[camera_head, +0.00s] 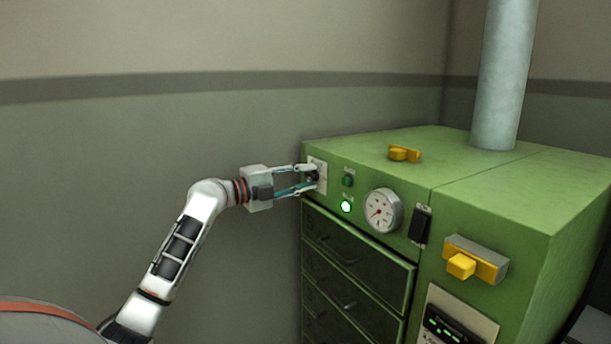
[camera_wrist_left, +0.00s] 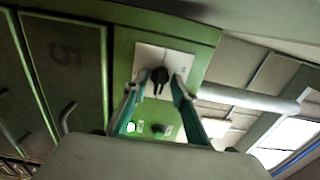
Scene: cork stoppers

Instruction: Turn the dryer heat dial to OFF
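The heat dial is a black knob (camera_wrist_left: 160,76) on a pale square plate (camera_wrist_left: 148,62) in the left wrist view. In the head view the plate (camera_head: 320,166) is at the left end of the green dryer's (camera_head: 370,163) front, and my fingers partly hide the dial. My left gripper (camera_head: 312,178) points at the plate with its fingers apart. In the left wrist view the fingertips of my left gripper (camera_wrist_left: 156,88) are on either side of the knob, with a gap showing on each side. I cannot read the dial's markings. My right gripper is not in view.
A lit green lamp (camera_head: 346,206), a round gauge (camera_head: 382,211) and a black switch (camera_head: 420,226) are right of the dial. Drawers (camera_head: 355,262) are below. Yellow handles (camera_head: 404,154) and (camera_head: 470,262) stick out from the dryer. Left of the dryer is bare wall.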

